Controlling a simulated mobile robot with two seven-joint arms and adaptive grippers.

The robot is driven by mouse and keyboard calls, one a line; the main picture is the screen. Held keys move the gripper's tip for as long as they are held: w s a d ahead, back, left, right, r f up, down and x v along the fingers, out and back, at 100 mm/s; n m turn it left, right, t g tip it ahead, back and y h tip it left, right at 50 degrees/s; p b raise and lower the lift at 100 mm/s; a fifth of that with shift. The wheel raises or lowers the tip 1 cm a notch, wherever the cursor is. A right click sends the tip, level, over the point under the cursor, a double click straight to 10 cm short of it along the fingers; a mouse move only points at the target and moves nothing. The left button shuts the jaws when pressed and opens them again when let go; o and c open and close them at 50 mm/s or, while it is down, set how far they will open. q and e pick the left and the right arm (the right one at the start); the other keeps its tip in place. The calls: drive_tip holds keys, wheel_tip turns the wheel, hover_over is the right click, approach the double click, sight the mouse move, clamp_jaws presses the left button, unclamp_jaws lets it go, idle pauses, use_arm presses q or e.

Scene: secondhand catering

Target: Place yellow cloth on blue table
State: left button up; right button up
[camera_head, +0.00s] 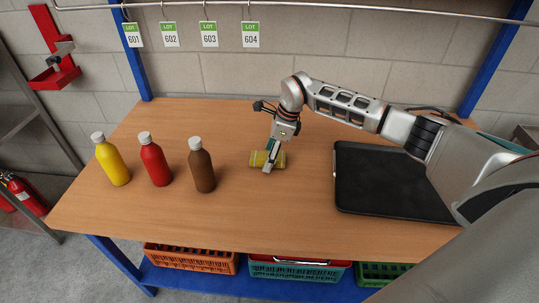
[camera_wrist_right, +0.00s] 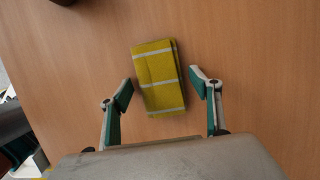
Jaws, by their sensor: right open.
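The yellow cloth (camera_head: 257,159), folded into a small block with pale stripes, lies on the wooden top of the blue-framed table (camera_head: 265,215). In the right wrist view the cloth (camera_wrist_right: 158,68) shows nearly whole, slightly tilted. My right gripper (camera_head: 269,162) is over the cloth and hides part of it in the head view. In the right wrist view my right gripper (camera_wrist_right: 161,84) is open, one finger on each side of the cloth, with gaps between. I cannot tell how far the fingertips are above the tabletop. My left gripper is not in view.
Yellow (camera_head: 112,163), red (camera_head: 155,163) and brown (camera_head: 201,170) bottles stand at the left. A black tray (camera_head: 380,205) lies at the right, under my arm. Orange (camera_head: 190,260), teal (camera_head: 300,272) and green (camera_head: 382,274) crates sit below. Numbered tags (camera_head: 209,35) hang behind. The front middle tabletop is clear.

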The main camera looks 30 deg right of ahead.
drive_tip(key=v, duration=1.2)
drive_tip(key=shift+r, duration=0.15)
